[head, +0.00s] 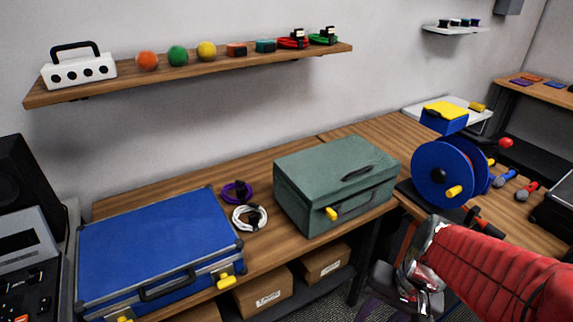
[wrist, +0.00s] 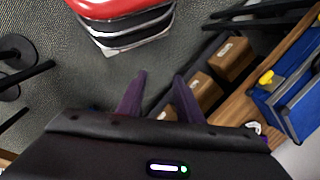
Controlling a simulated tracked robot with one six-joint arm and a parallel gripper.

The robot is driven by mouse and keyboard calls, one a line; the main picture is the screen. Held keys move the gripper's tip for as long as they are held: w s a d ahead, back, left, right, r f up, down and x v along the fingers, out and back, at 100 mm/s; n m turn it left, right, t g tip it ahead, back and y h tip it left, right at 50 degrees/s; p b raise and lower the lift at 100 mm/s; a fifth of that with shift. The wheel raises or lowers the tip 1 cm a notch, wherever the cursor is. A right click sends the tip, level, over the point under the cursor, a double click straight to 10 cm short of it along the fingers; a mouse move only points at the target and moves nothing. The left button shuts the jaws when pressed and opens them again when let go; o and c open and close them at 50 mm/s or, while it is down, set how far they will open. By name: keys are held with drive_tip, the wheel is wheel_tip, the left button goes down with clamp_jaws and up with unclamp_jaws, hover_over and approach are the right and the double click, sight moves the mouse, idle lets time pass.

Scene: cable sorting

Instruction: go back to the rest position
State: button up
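My gripper (wrist: 160,75) shows in the wrist view with its two purple fingers apart and nothing between them. It is open and empty and points down towards the grey floor. In the head view my red arm comes in from the lower right. The gripper (head: 370,306) hangs in front of the bench edge at the bottom, partly cut off by the frame. It appears clear of everything on the bench.
On the wooden bench are a closed blue case (head: 155,245), purple (head: 236,191) and white cables (head: 249,217), a closed green box (head: 338,178) and a blue cable reel (head: 440,172). Cardboard boxes (head: 264,292) sit below. A red-topped object (wrist: 122,10) stands on the floor.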

wheel_tip(320, 180, up, 14)
drive_tip(key=w+a+n+t+h, duration=0.1)
drive_tip(key=a+n+t+h, duration=0.1)
drive_tip(key=n+t, duration=0.3)
drive_tip(key=shift+f+h, duration=0.2)
drive_tip(key=shift+h, duration=0.1)
drive_tip(key=shift+s, duration=0.1)
idle(0.9)
